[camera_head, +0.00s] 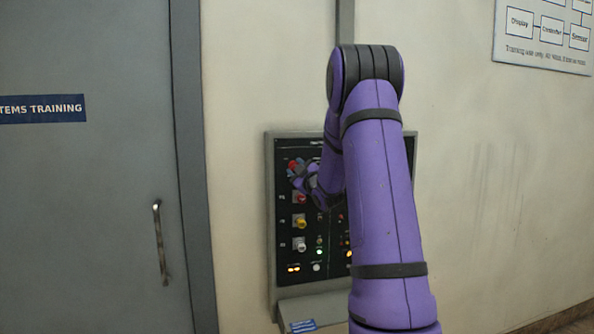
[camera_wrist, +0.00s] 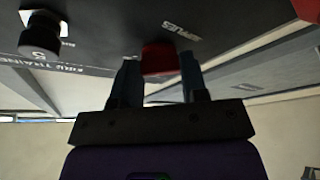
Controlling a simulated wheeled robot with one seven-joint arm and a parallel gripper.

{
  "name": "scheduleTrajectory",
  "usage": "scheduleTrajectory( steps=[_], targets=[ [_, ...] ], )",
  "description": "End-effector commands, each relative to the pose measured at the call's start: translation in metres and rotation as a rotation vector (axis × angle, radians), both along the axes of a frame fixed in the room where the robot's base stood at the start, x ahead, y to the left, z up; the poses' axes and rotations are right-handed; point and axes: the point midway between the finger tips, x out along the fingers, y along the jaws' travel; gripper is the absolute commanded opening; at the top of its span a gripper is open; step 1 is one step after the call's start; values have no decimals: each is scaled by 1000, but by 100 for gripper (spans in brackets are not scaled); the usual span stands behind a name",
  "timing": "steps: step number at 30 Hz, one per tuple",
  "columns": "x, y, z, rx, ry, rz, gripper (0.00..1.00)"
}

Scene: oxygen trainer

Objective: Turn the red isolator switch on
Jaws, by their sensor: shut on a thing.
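The red isolator switch (camera_wrist: 160,59) sits between my two fingers in the wrist view, on the dark panel face. My gripper (camera_wrist: 161,72) is shut on it, with one blue-grey finger on each side. In the head view my gripper (camera_head: 299,172) is at the upper left of the control panel (camera_head: 283,262). A bit of the red switch (camera_head: 292,163) shows there beside the fingers. My purple arm hides much of the panel's right side. I cannot tell the switch's on or off position.
Below the gripper are a red knob (camera_head: 301,197), a yellow knob (camera_head: 299,221) and a white knob (camera_head: 299,244). A black knob (camera_wrist: 40,35) shows at the wrist view's upper left. A grey door (camera_head: 90,200) stands left of the panel; a wall sign (camera_head: 545,52) hangs upper right.

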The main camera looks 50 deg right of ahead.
Motion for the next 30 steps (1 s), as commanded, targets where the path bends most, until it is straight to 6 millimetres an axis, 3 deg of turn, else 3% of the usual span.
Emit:
scheduleTrajectory(
  steps=[11,12,15,25,30],
  targets=[
    [0,0,-2,6,1,0,17],
    [0,0,-2,6,1,0,43],
    [0,0,-2,6,1,-1,66],
    [-2,0,-1,4,-1,0,66],
    [-18,4,-6,5,1,-2,66]
  ],
)
